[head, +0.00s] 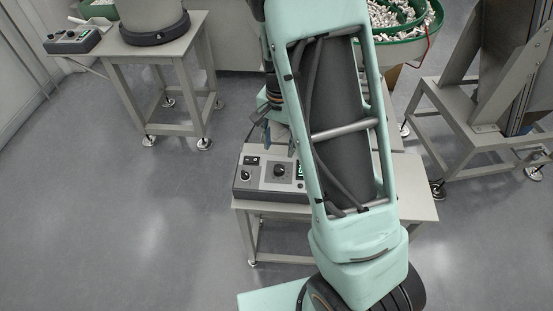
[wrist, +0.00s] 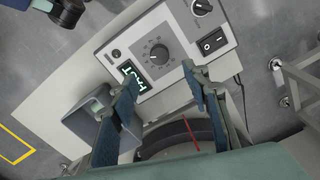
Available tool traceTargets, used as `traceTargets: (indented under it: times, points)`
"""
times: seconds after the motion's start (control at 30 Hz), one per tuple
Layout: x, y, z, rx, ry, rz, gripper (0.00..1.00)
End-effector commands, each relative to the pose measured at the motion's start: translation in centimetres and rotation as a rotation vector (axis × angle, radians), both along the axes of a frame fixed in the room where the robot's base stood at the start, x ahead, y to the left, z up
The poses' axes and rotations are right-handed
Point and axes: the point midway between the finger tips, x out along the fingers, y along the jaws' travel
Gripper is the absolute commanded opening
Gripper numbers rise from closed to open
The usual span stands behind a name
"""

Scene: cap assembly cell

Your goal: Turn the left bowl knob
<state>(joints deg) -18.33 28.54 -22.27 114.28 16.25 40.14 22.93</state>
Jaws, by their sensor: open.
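A grey control box (head: 243,191) stands on the middle table in the head view. It has a large round dial knob (head: 280,171) and a smaller black knob (head: 246,174). In the wrist view the dial knob (wrist: 158,53) sits in a printed scale beside a lit green display (wrist: 132,75), and the smaller knob (wrist: 202,6) is at the top edge. My gripper (wrist: 160,75) is open and empty, its fingers apart over this box; in the head view my arm hides most of it. Another control box (head: 72,40) is beside the left bowl feeder (head: 152,22); its knobs are small.
A rocker switch (wrist: 213,42) is near the right finger. A feeder base (wrist: 180,141) lies below in the wrist view. A green-rimmed bowl (head: 408,45) of white parts is at the back right. The floor (head: 120,220) at left is clear.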

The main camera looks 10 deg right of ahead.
Motion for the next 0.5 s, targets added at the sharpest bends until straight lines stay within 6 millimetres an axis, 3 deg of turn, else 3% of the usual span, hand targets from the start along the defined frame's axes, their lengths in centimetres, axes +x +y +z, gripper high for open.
traceTargets:
  times: [0.3, 0.5]
  points:
    - [-0.2, 0.0, -6.2, -0.001, 0.004, 0.001, 0.43]
    - [-0.1, 0.0, -8.9, 0.0, 0.002, 0.001, 0.43]
